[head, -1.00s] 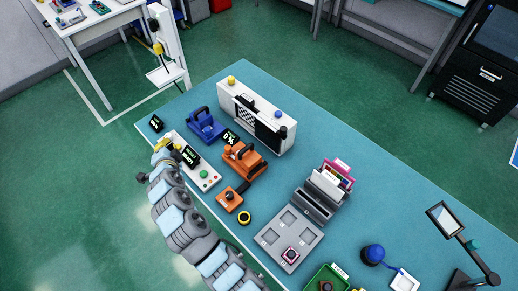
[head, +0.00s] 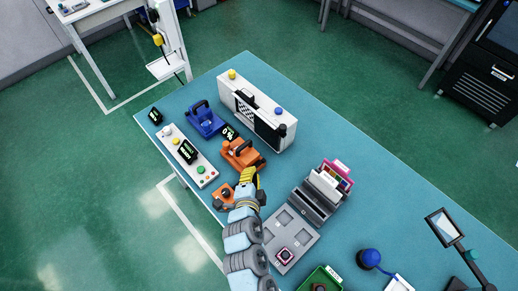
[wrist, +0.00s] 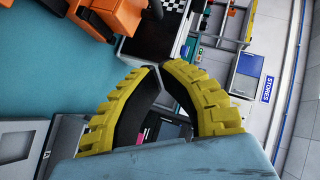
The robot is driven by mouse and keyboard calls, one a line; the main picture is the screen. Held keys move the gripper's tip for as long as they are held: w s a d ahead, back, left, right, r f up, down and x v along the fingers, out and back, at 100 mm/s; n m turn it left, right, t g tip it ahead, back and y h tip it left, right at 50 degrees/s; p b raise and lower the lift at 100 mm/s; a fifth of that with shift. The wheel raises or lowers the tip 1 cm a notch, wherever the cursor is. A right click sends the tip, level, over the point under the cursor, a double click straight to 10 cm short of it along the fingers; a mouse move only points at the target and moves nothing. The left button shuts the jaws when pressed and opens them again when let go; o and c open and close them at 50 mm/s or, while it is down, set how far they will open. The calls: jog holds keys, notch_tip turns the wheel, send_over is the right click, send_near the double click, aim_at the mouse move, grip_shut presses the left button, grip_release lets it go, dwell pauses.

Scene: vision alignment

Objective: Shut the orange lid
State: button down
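The orange device (head: 243,155), with a black handle, stands on the teal bench left of centre in the head view. I cannot clearly tell its lid from its body, or how far open the lid is. Part of an orange thing (wrist: 112,14) shows at the top left of the wrist view. My gripper (head: 248,174) is just beside the device, on its near right side, apart from it as far as I can tell. In the wrist view its yellow fingers (wrist: 160,68) meet or nearly meet at the tips, with nothing held between them.
A blue device (head: 205,122) and a white box (head: 257,110) stand behind. A control panel (head: 192,160) with buttons is at the left, and a small orange box (head: 222,194) with a knob is close to my arm. A grey tray (head: 293,235) lies to the right.

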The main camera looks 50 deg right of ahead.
jog(key=p, duration=0.2)
send_near(251, 144)
jog(key=d, duration=0.4)
jog(key=shift+w+d+f, duration=0.1)
jog(key=shift+w+f, duration=0.25)
jog(key=shift+w, duration=0.2)
jog(key=shift+w+f, duration=0.35)
jog(key=shift+w, duration=0.2)
jog(key=shift+w+f, duration=0.3)
jog(key=shift+w, duration=0.3)
